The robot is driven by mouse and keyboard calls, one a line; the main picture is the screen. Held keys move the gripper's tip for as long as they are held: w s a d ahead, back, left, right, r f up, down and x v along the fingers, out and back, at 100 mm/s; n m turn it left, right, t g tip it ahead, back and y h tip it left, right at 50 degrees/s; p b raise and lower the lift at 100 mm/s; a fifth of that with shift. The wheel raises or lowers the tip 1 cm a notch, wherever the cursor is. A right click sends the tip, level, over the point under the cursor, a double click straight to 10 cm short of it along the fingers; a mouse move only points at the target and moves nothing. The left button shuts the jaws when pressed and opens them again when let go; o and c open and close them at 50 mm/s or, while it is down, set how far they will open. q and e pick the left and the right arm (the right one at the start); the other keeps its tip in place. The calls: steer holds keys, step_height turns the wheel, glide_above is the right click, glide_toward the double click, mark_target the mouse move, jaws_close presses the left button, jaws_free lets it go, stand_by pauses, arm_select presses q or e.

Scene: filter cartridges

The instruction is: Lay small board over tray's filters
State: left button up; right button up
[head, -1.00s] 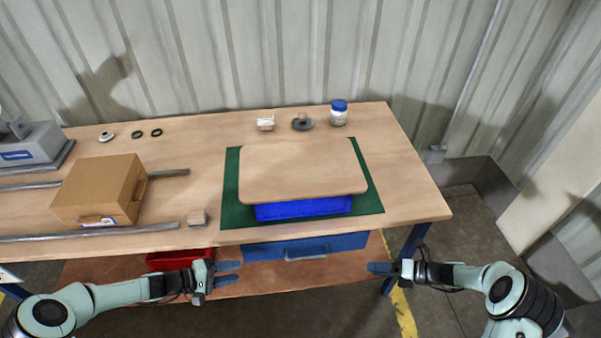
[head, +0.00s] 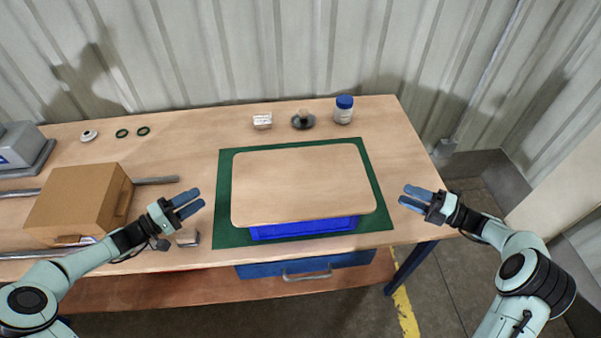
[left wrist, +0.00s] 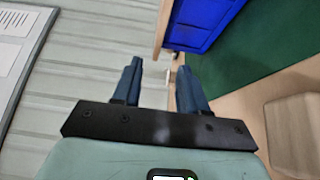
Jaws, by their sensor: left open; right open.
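The small board (head: 303,185), pale wood with rounded corners, lies flat over the blue tray (head: 305,229) on the green mat (head: 225,190). Only the tray's front side shows below the board, and any filters inside are hidden. My left gripper (head: 202,201) is open and empty, a little left of the board and mat. In the left wrist view, its fingers (left wrist: 158,66) are apart with the blue tray (left wrist: 200,20) beyond them. My right gripper (head: 404,195) is open and empty, just right of the board, by the table's right edge.
A cardboard box (head: 78,200) and metal rails stand on the left. A small wooden block (head: 187,238) lies near my left gripper.

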mark_target(234, 177)
arm_select(q)
steer(key=x, duration=1.3)
steer(key=shift+s+d, duration=0.15)
arm_select(e)
steer(key=x, duration=1.3)
steer(key=shift+s+a+r, duration=0.1)
steer(key=shift+s+a, duration=0.1)
arm_select(q)
jaws_close()
arm_select(e)
jaws_close()
arm_select(q)
steer(key=shift+r, duration=0.1)
